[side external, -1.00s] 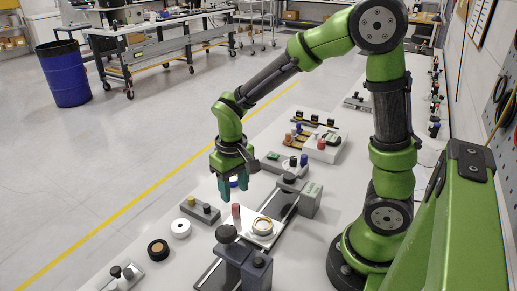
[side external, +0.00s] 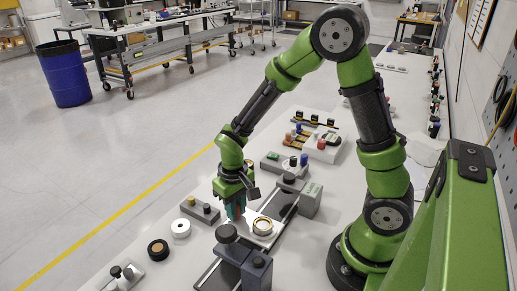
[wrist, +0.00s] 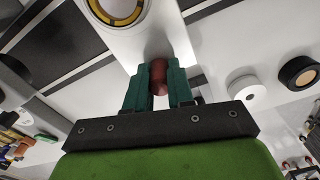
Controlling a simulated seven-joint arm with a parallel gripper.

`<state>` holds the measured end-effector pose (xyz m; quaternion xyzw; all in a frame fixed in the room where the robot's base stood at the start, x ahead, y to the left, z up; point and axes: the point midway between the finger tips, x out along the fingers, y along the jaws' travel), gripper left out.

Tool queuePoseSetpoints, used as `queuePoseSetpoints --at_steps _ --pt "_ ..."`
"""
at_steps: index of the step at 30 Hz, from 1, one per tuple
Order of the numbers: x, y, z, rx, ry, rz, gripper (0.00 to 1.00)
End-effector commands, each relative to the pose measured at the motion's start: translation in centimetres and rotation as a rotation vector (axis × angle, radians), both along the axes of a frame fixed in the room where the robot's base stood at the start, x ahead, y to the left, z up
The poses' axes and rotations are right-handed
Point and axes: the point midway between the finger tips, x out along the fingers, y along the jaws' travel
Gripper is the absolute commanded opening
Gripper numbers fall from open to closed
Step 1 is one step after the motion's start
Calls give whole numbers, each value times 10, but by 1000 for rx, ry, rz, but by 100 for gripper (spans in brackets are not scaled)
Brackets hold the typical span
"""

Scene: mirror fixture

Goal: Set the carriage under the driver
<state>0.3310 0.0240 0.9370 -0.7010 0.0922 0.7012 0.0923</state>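The carriage (side external: 250,219) is a pale plate with a brass-rimmed ring (side external: 263,226) and an upright red peg (wrist: 159,76). It sits on a dark rail (side external: 282,205). My gripper (side external: 237,210) is low over the plate's left end, its teal fingers down around the peg. In the wrist view my gripper (wrist: 159,82) has one finger close against each side of the peg, with no clear gap. The fingers mostly hide the peg in the side view. I cannot tell which part is the driver; a dark block with a round knob (side external: 227,234) stands at the rail's near end.
A white ring (side external: 181,228), a black ring (side external: 158,249) and a grey block with knobs (side external: 201,209) lie left of the rail. Other small fixtures (side external: 322,147) stand farther back.

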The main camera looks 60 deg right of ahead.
Motion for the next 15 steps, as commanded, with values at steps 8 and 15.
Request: queuePoseSetpoints --at_steps 8,15 --pt "0 0 0 0 -1 0 0" --pt "1 -16 0 -1 -1 -7 0"
